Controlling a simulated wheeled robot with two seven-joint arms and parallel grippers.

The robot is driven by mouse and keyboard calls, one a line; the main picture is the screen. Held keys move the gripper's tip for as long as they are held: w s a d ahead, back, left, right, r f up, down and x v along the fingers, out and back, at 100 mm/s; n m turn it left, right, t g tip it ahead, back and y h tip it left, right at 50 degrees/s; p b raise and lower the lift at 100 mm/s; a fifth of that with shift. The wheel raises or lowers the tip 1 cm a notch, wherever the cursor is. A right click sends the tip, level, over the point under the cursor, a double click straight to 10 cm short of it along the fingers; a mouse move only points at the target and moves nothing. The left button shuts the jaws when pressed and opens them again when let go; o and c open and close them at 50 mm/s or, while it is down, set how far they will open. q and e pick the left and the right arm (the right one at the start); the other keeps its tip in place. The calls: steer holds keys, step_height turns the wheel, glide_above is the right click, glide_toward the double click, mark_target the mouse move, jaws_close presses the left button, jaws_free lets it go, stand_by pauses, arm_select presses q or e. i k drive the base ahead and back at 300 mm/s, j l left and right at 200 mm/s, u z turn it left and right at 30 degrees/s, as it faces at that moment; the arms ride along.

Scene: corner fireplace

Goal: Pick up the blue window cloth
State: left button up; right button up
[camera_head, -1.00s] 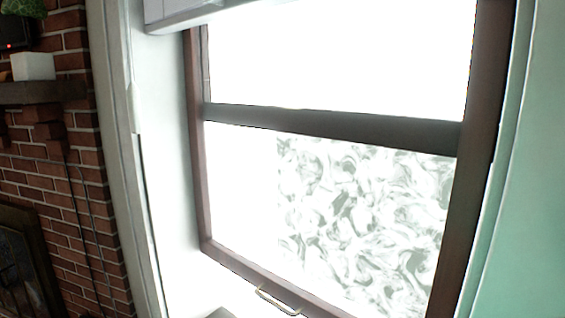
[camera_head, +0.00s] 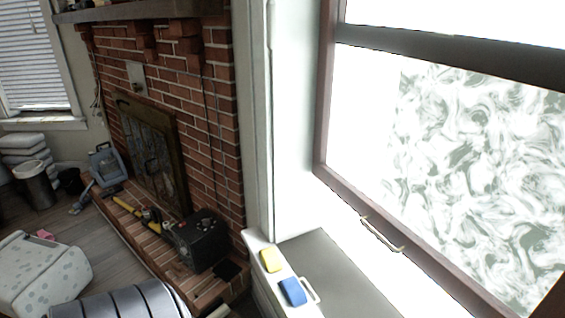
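A small blue item (camera_head: 293,291), which looks like the blue window cloth, lies on the white ledge (camera_head: 261,282) below the window, near the bottom centre of the head view. A yellow item (camera_head: 271,259) of similar size lies just behind it on the same ledge. A white looped handle-like piece (camera_head: 310,290) shows right beside the blue item. I cannot tell whether they touch. Neither of my grippers is in view.
The window (camera_head: 470,150) with smeared glass and a handle (camera_head: 382,235) rises on the right. The brick fireplace (camera_head: 190,110) stands left. A black box (camera_head: 201,240) and yellow-handled tool (camera_head: 127,206) lie on its hearth. A white spotted container (camera_head: 40,272) stands on the floor.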

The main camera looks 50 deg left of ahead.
mark_target(291, 287)
steer(key=u, duration=1.5)
steer(key=j+u, duration=0.15)
steer(key=j, duration=0.2)
steer(key=i, duration=0.05)
